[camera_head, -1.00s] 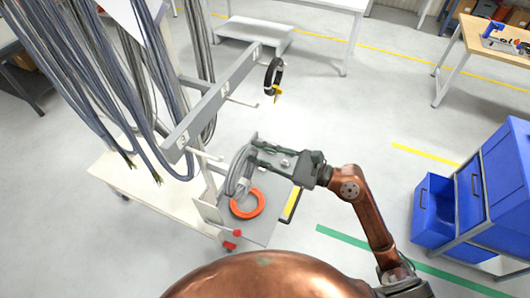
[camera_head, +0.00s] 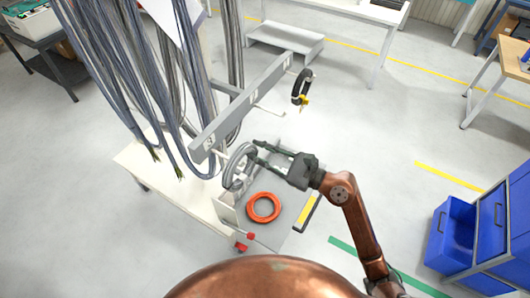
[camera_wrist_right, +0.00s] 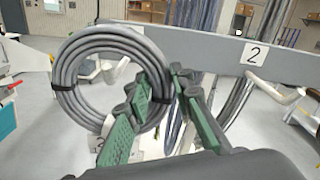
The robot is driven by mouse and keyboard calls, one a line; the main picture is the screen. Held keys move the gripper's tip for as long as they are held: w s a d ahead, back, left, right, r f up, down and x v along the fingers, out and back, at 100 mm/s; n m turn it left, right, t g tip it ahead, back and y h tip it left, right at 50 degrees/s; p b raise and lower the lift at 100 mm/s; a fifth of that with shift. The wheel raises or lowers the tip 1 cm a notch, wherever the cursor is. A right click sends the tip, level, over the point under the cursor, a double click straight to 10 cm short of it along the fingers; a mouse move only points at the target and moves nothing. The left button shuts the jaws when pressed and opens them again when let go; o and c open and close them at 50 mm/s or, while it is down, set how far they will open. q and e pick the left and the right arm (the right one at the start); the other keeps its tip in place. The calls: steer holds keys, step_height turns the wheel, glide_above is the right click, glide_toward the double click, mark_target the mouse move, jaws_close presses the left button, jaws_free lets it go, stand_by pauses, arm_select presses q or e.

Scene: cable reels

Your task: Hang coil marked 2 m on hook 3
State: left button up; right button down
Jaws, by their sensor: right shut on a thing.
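My right gripper (camera_head: 258,153) is shut on a grey coil (camera_head: 237,165) with black ties, held upright beside the near end of the rail. In the right wrist view the grey coil (camera_wrist_right: 66,82) stands left of the gripper (camera_wrist_right: 160,100), and a white tag marked 2 (camera_wrist_right: 97,143) shows partly at its bottom. Hook 3 sits under the label 3 (camera_head: 209,142). In the wrist view a white hook (camera_wrist_right: 100,69) shows through the coil's opening; I cannot tell whether it passes through the ring. My left gripper is not in view.
The grey rail (camera_head: 232,118) carries labels 3, 2 and 1. A black coil (camera_head: 302,88) hangs at hook 1. An orange coil (camera_head: 264,208) lies on the tray below. Long grey cables (camera_head: 140,90) hang behind the rail. Blue bins (camera_head: 490,230) stand at the right.

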steer(key=shift+x, duration=1.35)
steer(key=shift+f+b, duration=1.05)
steer(key=shift+f, duration=0.3)
steer(key=c, duration=1.6)
jaws_free()
steer(key=shift+f, duration=0.1)
steer(key=o, duration=0.6)
steer(key=shift+o, duration=0.2)
